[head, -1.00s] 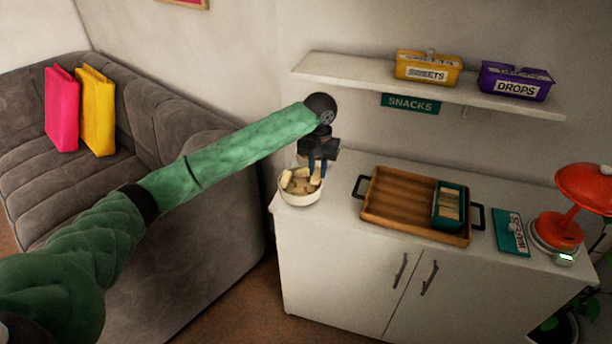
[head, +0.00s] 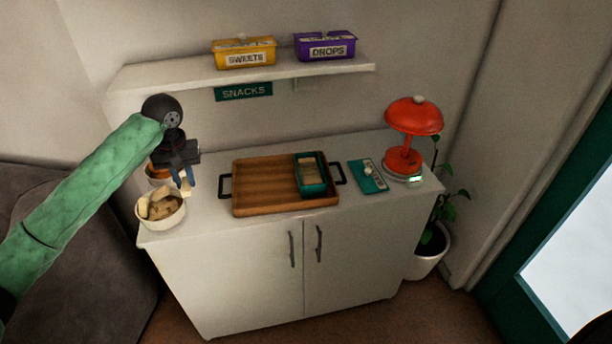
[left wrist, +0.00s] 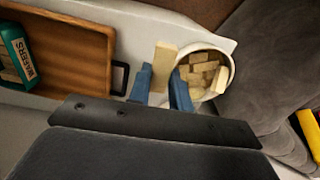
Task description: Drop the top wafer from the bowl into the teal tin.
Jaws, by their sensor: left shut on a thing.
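My left gripper (head: 183,180) is shut on a pale wafer (head: 186,190), held a little above and to the right of the bowl. In the left wrist view the wafer (left wrist: 164,58) sticks out past the blue fingers (left wrist: 160,86). The white bowl (head: 162,222) stands at the counter's left front corner with several wafers inside; it also shows in the left wrist view (left wrist: 231,72). The teal tin (head: 313,190) is open and stands in the right end of the wooden tray. It reads WAFERS in the left wrist view (left wrist: 18,60). My right gripper is out of view.
A shelf (head: 180,74) holds yellow and purple tins above. A brownish container (head: 158,172) stands behind the bowl.

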